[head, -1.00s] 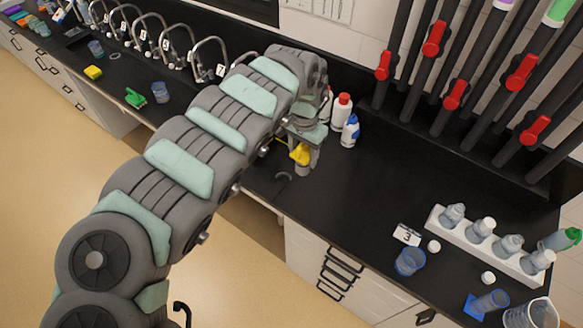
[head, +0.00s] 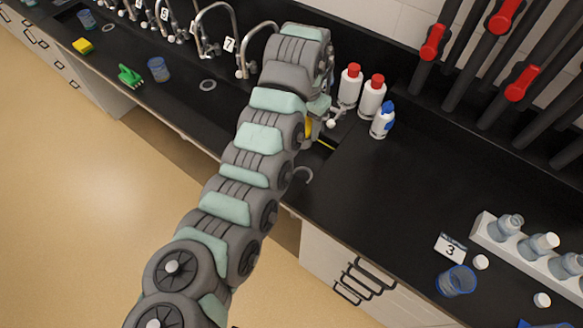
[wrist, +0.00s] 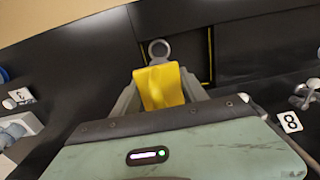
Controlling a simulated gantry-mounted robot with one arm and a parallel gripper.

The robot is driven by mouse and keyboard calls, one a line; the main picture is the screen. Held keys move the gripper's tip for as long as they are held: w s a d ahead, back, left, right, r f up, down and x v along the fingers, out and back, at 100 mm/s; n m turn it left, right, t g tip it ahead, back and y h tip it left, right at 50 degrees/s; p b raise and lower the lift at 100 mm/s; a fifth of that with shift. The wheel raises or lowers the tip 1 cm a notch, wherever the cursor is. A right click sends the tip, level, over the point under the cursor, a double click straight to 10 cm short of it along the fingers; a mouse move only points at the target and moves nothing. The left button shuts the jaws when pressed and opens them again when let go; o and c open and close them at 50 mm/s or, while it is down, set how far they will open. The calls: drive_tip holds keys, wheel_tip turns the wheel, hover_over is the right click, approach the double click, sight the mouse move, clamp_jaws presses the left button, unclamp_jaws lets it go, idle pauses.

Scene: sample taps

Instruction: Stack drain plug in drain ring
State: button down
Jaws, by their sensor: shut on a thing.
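My gripper is shut on a yellow drain plug (wrist: 160,88), which shows between the two fingers in the wrist view. In the head view my arm hides most of the gripper; only a sliver of yellow shows. In the wrist view a round grey ring shape (wrist: 159,48) shows just beyond the plug's far end. I cannot tell whether the plug touches it.
A dark basin with yellow edging (wrist: 210,55) lies beside the ring. White bottles with red caps (head: 372,97) and a blue-capped bottle (head: 383,120) stand behind. Tall taps (head: 214,28) line the back left. The counter right of the gripper is clear up to the "3" card (head: 450,249).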

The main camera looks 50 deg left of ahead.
sight(305, 142)
drive_tip(key=shift+d+f, duration=0.1)
drive_tip(key=shift+f, duration=9.2)
drive_tip(key=shift+f, duration=0.1)
drive_tip(key=shift+f, duration=0.3)
drive_tip(key=c, duration=0.9)
unclamp_jaws()
drive_tip(key=shift+r, duration=0.1)
wheel_tip(305, 142, up, 13)
drive_tip(key=shift+f+p, duration=0.2)
drive_tip(key=shift+p, duration=0.1)
